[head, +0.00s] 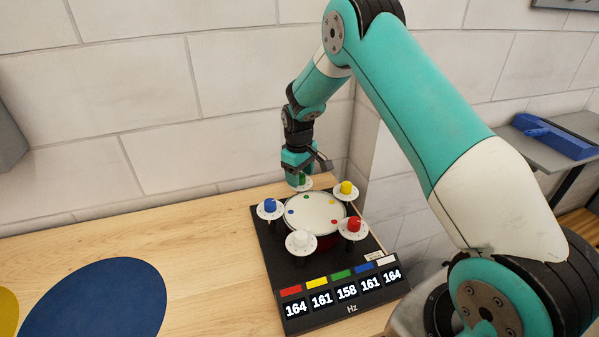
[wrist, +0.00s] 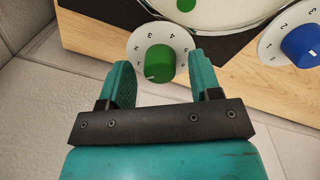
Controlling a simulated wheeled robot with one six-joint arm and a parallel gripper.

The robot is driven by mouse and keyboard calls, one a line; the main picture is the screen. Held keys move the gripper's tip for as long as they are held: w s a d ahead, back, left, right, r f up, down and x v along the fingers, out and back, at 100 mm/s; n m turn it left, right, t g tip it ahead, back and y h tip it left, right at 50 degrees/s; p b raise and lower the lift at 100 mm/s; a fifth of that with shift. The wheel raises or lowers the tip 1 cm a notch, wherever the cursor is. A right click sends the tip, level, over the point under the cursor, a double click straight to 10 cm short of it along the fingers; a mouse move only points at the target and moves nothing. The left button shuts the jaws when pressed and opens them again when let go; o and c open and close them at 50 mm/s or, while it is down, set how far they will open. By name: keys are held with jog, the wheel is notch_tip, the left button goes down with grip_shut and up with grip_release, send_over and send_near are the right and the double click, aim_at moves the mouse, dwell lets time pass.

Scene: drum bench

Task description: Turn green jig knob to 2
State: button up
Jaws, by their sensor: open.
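The green knob (wrist: 160,63) sits on a round white dial (wrist: 136,46) with numbers around its rim. In the wrist view its pale mark is at the lower left of the knob, below the 2. My gripper (wrist: 160,66) is open, with one finger on each side of the green knob and a gap visible on both sides. In the head view my gripper (head: 304,174) is above the far side of the drum jig (head: 262,229), and the green knob (head: 302,179) shows partly below it. The green readout (head: 346,291) shows 158.
Around the drum (head: 315,210) stand a blue knob (head: 270,205), a yellow knob (head: 346,187), a red knob (head: 354,224) and a white knob (head: 301,238). The blue knob is also near in the wrist view (wrist: 302,46). A wall is close behind. The bench left of the jig is clear up to a blue disc (head: 95,300).

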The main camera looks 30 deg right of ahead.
jog(key=c, duration=0.9)
jog(key=shift+c, duration=0.2)
jog(key=shift+m, duration=0.3)
jog(key=m+b, duration=0.2)
jog(key=m, duration=0.1)
jog(key=m+b, duration=0.1)
jog(key=m, duration=0.3)
jog(key=shift+r+m, duration=0.1)
jog(key=shift+m, duration=0.3)
jog(key=shift+w, duration=0.1)
jog(key=o, duration=0.9)
